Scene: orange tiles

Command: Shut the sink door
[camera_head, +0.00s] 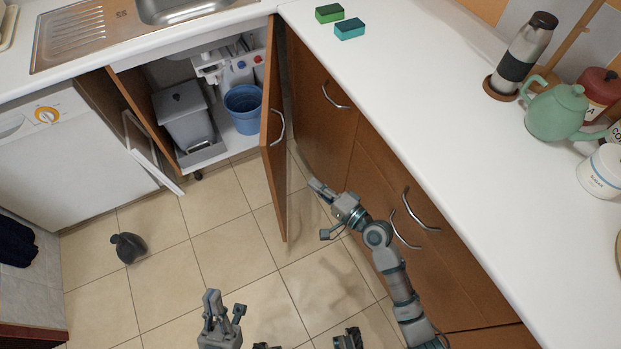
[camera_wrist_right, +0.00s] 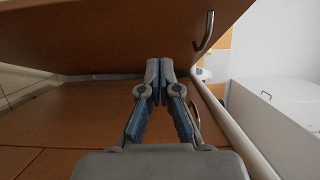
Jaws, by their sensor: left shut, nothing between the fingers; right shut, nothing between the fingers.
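The brown sink door (camera_head: 273,160) stands open from the cabinet under the sink, its metal handle (camera_head: 277,127) on the face toward the right-hand drawers. My right gripper (camera_head: 316,187) is shut and empty, to the right of the door near its lower part, between it and the drawer fronts. In the right wrist view, the shut fingers (camera_wrist_right: 160,68) point toward the gap between a brown panel with a handle (camera_wrist_right: 120,35), apparently this door, and another brown front. Contact cannot be told. My left gripper (camera_head: 213,303) is shut and empty at the bottom, low over the floor.
A grey bin (camera_head: 183,115) and a blue bucket (camera_head: 243,108) are inside the open cabinet. A second brown panel (camera_head: 143,118) stands at its left side. Drawer handles (camera_head: 402,230) stick out beside my right arm. A dark rounded object (camera_head: 128,247) lies on the otherwise mostly clear tiles.

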